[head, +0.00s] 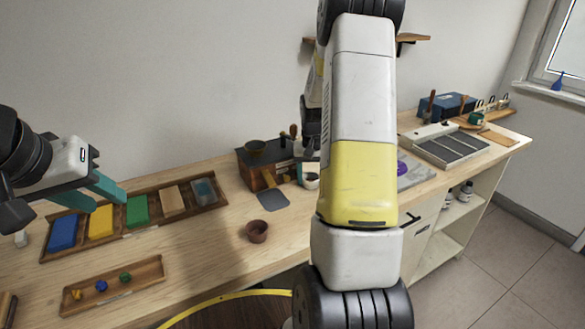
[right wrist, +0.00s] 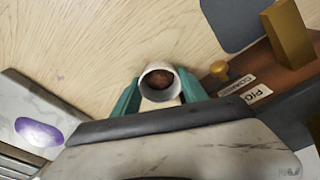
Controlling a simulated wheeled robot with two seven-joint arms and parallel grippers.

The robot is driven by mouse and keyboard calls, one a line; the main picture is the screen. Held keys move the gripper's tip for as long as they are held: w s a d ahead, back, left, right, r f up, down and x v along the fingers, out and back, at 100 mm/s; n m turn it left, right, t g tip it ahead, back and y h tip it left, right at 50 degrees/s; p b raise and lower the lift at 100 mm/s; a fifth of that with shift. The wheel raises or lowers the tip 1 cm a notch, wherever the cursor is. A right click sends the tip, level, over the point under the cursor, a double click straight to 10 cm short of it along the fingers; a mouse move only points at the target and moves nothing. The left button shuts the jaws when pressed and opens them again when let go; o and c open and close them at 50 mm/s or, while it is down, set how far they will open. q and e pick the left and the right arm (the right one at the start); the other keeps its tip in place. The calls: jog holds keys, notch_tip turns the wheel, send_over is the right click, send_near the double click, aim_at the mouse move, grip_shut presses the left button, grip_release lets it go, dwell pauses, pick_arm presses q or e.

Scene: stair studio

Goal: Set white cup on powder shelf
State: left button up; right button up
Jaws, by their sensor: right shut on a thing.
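The white cup (right wrist: 158,82) sits between the teal fingers of my right gripper (right wrist: 160,95) in the right wrist view, with something reddish brown inside. My right gripper is shut on it. In the head view the white cup (head: 312,182) shows just left of my right arm, which hides most of that gripper. A long wooden rack (head: 128,233) with blue, yellow, green, tan and grey-blue blocks or fills lies at the left; I cannot tell if it is the powder shelf. My left gripper (head: 100,195) is open and empty above this rack.
A dark wooden box (head: 258,178) with labels stands beside the cup. A brown cup (head: 257,231) and a small tray (head: 115,287) stand in front. A wall shelf (head: 412,38) is partly hidden by my right arm. Bare wood lies around the brown cup.

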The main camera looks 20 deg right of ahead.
jog(key=o, duration=1.4)
